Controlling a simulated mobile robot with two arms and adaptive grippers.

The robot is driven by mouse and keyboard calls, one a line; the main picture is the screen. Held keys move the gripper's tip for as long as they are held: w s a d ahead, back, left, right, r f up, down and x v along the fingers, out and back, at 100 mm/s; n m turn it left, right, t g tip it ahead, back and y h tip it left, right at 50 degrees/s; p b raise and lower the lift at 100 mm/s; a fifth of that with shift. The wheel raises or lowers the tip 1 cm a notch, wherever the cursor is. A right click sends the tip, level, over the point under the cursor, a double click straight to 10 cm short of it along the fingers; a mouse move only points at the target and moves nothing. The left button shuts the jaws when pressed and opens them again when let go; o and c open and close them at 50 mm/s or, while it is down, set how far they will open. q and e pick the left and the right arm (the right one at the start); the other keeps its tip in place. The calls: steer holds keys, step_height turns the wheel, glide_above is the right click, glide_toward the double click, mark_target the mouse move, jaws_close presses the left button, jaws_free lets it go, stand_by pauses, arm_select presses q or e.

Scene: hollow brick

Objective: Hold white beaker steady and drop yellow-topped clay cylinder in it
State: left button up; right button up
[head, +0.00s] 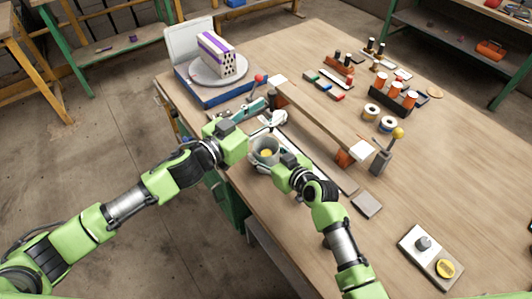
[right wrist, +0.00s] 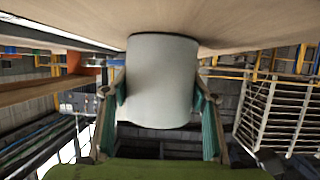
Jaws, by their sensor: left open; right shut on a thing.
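The white beaker (head: 254,149) stands near the table's front edge in the head view and fills the middle of the right wrist view (right wrist: 162,80). My right gripper (head: 270,166) is shut on it, with one finger against each side in the right wrist view. A yellow round top (head: 267,153) shows inside the beaker's mouth; the body below it is hidden by the wall. My left gripper (head: 268,121) is open just beyond the beaker, with nothing seen between its fingers.
A long board (head: 318,114) on supports runs behind the beaker. A grey post with a yellow ball (head: 398,133) stands to the right. A perforated brick (head: 217,56) sits on a round plate at the back left.

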steer(key=o, duration=1.4)
steer(key=shift+o, duration=0.2)
steer(key=v, duration=1.2)
